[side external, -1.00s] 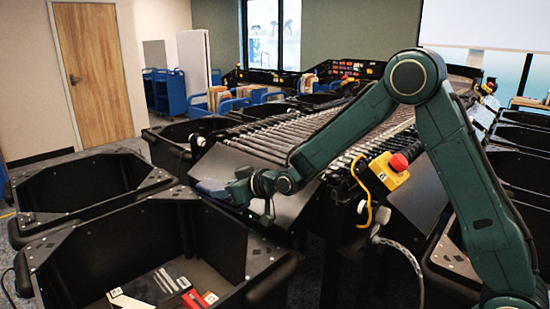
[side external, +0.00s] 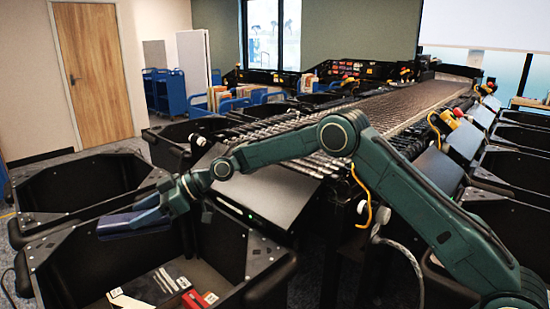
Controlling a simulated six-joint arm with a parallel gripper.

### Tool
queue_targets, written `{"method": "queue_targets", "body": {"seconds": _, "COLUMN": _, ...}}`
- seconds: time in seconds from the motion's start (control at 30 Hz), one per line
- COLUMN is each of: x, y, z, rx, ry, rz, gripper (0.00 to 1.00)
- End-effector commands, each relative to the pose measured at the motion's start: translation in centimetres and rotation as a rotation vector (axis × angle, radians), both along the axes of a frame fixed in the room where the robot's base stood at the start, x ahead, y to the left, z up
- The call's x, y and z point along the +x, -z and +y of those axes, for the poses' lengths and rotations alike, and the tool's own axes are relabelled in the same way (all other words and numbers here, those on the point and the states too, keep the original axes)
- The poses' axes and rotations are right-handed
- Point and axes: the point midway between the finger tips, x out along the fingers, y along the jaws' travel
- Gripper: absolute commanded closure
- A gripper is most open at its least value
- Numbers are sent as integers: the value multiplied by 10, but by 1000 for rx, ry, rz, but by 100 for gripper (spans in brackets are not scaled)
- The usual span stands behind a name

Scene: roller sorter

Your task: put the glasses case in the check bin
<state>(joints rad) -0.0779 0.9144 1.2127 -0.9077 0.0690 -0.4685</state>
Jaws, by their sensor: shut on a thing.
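The glasses case is a dark blue, elongated thing (side external: 122,224) at the left in the side external view. My gripper (side external: 152,211) is shut on its right end. The case sticks out to the left, roughly level, above the near black bin (side external: 262,258). It appears to be over that bin's far left rim, and its height above it is hard to judge. No label shows which bin is the check bin.
The near bin holds several books (side external: 160,286), white, dark and red. Another black bin (side external: 75,185) stands behind it to the left. The roller sorter (side external: 370,115) with its black chute (side external: 270,190) lies to the right. More bins line the right edge.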

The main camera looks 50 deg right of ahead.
Motion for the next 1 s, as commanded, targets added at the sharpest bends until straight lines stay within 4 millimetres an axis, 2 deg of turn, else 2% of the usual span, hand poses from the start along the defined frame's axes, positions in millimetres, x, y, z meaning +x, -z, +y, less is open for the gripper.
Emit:
{"method": "queue_targets", "body": {"seconds": 0.2, "x": -17, "y": 6, "z": 21, "rx": 0, "ry": -206, "rz": -1, "gripper": 78}}
{"method": "queue_targets", "body": {"seconds": 0.5, "x": -41, "y": 16, "z": 33, "rx": 0, "ry": -412, "rz": -1, "gripper": 78}}
{"method": "queue_targets", "body": {"seconds": 1.0, "x": -49, "y": 21, "z": 35, "rx": 1, "ry": -476, "rz": 1, "gripper": 78}}
